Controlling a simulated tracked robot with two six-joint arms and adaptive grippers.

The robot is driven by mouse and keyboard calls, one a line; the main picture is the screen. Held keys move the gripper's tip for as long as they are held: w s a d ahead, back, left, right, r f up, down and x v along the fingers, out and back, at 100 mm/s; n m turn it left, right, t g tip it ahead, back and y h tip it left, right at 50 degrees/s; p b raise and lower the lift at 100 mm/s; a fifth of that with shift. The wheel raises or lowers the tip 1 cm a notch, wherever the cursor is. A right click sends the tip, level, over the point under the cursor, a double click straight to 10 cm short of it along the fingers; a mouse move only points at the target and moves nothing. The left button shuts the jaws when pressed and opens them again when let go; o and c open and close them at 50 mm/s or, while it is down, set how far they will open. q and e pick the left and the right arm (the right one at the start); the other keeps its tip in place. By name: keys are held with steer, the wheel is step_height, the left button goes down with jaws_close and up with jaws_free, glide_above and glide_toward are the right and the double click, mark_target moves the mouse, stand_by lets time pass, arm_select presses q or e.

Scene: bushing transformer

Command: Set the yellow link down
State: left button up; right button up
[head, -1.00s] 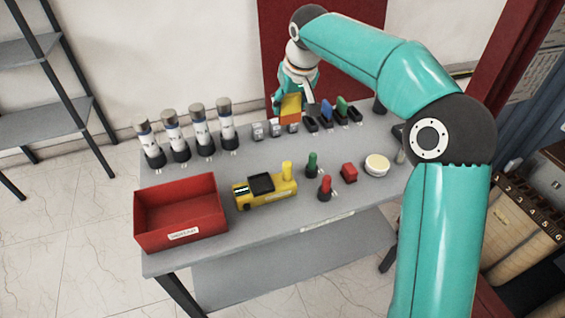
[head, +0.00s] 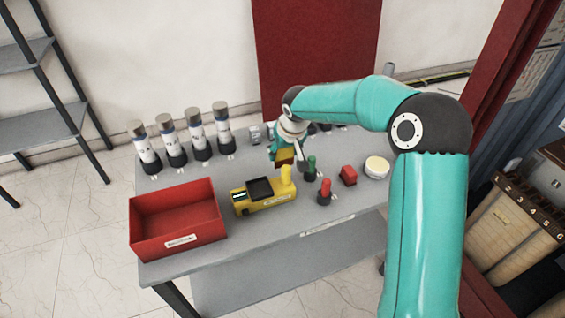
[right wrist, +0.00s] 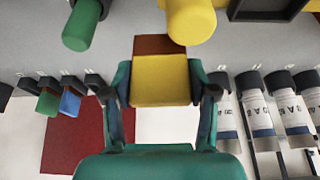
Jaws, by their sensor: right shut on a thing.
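My right gripper (head: 288,160) is shut on the yellow link (head: 284,155), a small block with a brown-orange face. In the right wrist view the link (right wrist: 160,80) sits between the two fingers, its yellow face toward the camera. I cannot tell whether the link touches the grey table (head: 240,228). My left gripper is not in view.
Several fuse cylinders (head: 195,130) stand at the back left. Green (right wrist: 47,104) and blue links (right wrist: 70,102) stand in a row.

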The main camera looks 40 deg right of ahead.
mark_target(285, 160)
steer(key=shift+f, duration=2.1)
steer(key=o, duration=1.3)
steer(key=shift+f, duration=0.1)
steer(key=shift+o, duration=0.2)
steer(key=v, duration=1.2)
steer(key=shift+b, duration=0.3)
steer(key=shift+s, duration=0.1)
